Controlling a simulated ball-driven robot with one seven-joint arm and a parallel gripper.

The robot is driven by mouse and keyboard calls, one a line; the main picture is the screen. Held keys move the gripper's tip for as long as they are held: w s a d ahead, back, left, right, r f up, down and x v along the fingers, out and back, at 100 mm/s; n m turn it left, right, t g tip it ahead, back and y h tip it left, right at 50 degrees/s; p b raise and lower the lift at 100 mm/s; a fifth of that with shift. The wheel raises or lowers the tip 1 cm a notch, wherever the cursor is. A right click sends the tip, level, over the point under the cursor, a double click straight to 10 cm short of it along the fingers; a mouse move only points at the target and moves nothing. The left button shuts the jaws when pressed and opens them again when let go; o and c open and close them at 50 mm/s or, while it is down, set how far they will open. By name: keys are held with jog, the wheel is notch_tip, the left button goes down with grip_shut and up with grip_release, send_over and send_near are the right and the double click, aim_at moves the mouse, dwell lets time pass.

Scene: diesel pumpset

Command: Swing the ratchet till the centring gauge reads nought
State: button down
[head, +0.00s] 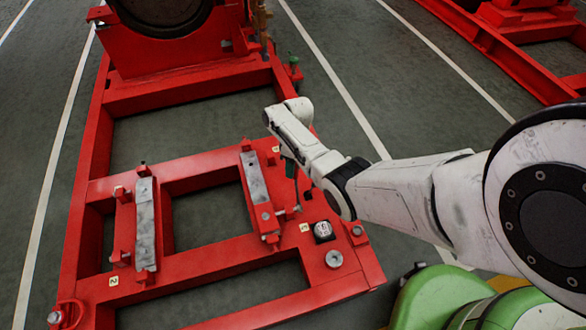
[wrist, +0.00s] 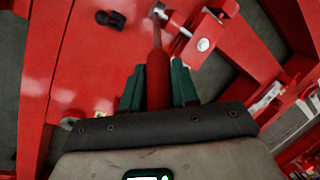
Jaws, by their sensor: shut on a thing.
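The ratchet shows in the wrist view as a red handle (wrist: 157,77) with a thin metal shank running up to the bolt and bracket at the top. My gripper (wrist: 157,88) has its dark green fingers on both sides of the handle and is shut on it. In the head view my gripper (head: 290,167) is at the right-hand rail of the red frame, with the handle mostly hidden. A small dark box with a white face (head: 323,230), which may be the centring gauge, sits on the frame's near right corner. Its reading is too small to tell.
The red base frame (head: 225,256) carries two grey metal pads (head: 146,222) with red bolt brackets around them. A large red machine (head: 175,50) stands at the far end. A round metal boss (head: 334,259) is at the near right corner. Green floor (head: 350,60) is clear beyond the right rail.

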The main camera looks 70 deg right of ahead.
jog(key=c, duration=0.9)
grip_release()
jog(key=p+v, duration=0.4)
jog(key=v, duration=0.6)
jog(key=shift+w+d+r, duration=0.1)
jog(key=shift+d+r, duration=0.05)
jog(key=shift+r, duration=0.2)
